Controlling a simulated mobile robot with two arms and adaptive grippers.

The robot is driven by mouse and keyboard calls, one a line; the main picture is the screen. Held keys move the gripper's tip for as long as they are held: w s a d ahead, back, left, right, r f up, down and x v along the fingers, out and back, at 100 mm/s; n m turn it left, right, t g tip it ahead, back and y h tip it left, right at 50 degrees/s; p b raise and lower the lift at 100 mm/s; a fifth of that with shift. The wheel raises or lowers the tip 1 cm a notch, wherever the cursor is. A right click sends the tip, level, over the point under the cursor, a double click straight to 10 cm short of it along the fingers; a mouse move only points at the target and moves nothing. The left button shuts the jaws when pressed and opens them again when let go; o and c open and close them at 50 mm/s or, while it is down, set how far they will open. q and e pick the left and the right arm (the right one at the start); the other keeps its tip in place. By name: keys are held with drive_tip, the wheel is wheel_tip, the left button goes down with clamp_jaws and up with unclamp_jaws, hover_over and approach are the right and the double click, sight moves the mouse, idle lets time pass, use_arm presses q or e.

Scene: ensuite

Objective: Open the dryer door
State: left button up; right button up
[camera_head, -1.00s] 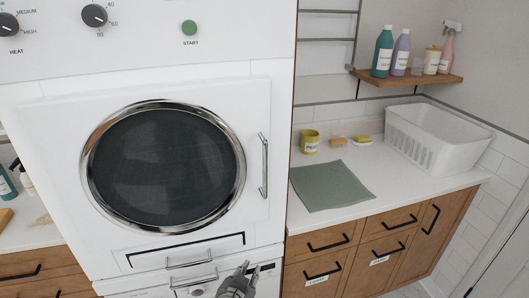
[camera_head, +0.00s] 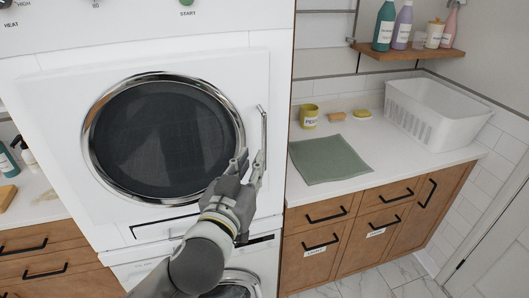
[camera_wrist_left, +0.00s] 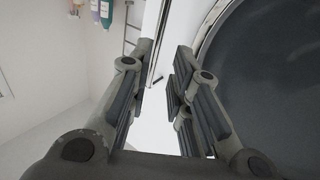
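The dryer door (camera_head: 255,85) is a white panel with a round dark window (camera_head: 160,140) in a chrome ring; it is shut. Its upright silver handle (camera_head: 264,128) is on the door's right side. My left gripper (camera_head: 249,158) is at the handle's lower end, fingers pointing up and apart, and hides part of the handle. In the left wrist view the two fingers of my left gripper (camera_wrist_left: 160,92) are spread, with a thin upright bar or edge between them; I cannot tell if they touch the handle. My right gripper is not in view.
A counter (camera_head: 400,170) to the right holds a green cloth (camera_head: 328,160), a yellow cup (camera_head: 309,116) and a white basket (camera_head: 437,115). Wooden cabinets (camera_head: 345,240) stand below it. A washer (camera_head: 240,280) is under the dryer. A bottle shelf (camera_head: 410,52) hangs at upper right.

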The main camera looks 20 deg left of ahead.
sight(264, 144)
use_arm(q)
drive_tip(key=w+b, duration=0.2)
drive_tip(key=w, duration=0.6)
drive_tip(key=shift+r+b, duration=0.1)
drive_tip(key=shift+b, duration=0.25)
drive_tip(key=shift+w+d, duration=0.1)
drive_tip(key=shift+w, duration=0.4)
clamp_jaws()
